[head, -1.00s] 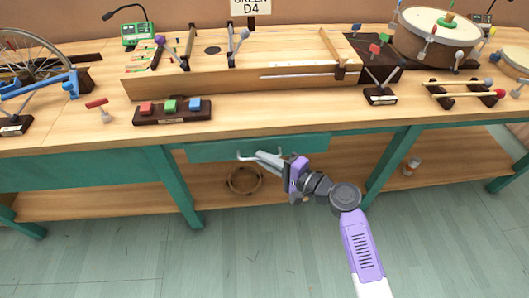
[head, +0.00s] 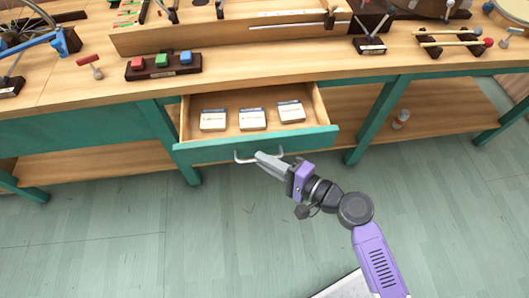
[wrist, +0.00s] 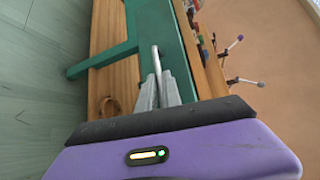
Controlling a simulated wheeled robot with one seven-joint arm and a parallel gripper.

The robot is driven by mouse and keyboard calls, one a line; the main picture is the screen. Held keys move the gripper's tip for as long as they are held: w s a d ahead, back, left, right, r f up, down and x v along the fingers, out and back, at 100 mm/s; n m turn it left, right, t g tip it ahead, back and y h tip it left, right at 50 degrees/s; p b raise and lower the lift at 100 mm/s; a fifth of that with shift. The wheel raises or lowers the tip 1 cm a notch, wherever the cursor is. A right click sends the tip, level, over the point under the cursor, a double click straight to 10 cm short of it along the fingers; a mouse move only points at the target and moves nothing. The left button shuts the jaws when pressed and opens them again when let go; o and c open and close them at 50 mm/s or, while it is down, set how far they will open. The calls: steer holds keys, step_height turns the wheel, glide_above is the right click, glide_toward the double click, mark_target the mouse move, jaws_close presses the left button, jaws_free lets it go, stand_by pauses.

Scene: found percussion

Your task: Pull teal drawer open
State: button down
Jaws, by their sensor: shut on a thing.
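The teal drawer (head: 200,153) is pulled well out from under the workbench in the head view. Its wooden inside shows, with three small white-topped boxes (head: 252,119) in it. A pale curved handle (head: 243,158) is on its front. My gripper (head: 263,158) is shut on the handle's right part, seen from the front right. In the wrist view the handle (wrist: 156,60) runs down between my grey fingertips (wrist: 157,88), in front of the teal front. The exact contact is partly hidden by the fingers.
The workbench top (head: 230,72) carries a block with red, green and blue buttons (head: 163,63) and a rack of mallets (head: 451,42). A teal leg (head: 175,140) stands left of the drawer. The floor in front is clear.

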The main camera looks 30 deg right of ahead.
steer(key=shift+d, duration=0.1)
steer(key=c, duration=1.5)
jaws_free()
steer(key=v, duration=0.7)
steer(key=shift+s+d, duration=0.15)
steer(key=shift+s, duration=0.25)
